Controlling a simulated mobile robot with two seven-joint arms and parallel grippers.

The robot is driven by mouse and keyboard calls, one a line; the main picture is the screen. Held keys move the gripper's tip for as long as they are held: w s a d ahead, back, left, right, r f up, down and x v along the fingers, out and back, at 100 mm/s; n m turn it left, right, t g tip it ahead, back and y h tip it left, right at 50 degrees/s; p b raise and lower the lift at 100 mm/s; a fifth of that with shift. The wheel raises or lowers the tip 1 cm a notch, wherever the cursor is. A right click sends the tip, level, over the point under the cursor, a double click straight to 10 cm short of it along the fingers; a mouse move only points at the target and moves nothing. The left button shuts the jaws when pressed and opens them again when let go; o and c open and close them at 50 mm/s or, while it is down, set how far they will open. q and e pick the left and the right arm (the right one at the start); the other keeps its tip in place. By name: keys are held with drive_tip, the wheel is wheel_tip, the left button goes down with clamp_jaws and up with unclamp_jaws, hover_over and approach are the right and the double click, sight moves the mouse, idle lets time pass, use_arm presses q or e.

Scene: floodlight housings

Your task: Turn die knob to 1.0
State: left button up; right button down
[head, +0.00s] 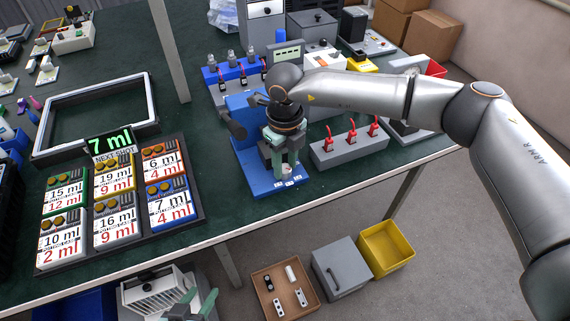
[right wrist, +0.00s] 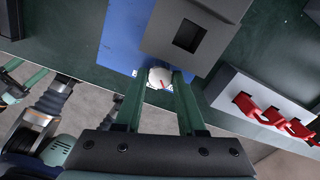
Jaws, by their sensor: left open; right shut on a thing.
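The die knob (right wrist: 160,78) is a small white round knob with a red mark, low on the front of a blue press-like machine (head: 240,110). In the right wrist view it sits between the fingertips of my right gripper (right wrist: 163,82). My right gripper (head: 287,168) is shut on the knob, pointing down at the machine's blue base in the head view. The knob's scale is too small to read, and the fingers partly hide the knob. My left gripper (head: 190,304) is open and empty, low at the bottom of the head view, off the table's front edge.
A grey block with red toggles (head: 350,142) stands right of the machine. A rack of labelled cards (head: 118,205) and a "7 ml" display (head: 110,142) lie left. A brown tray (head: 285,290), grey box (head: 342,268) and yellow bin (head: 386,248) stand below the table edge.

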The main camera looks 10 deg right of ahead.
sight(285, 168)
idle(0.4)
drive_tip(key=c, duration=0.5)
unclamp_jaws()
wheel_tip(285, 168, up, 13)
drive_tip(key=shift+f, duration=0.15)
drive_tip(key=shift+f, duration=0.1)
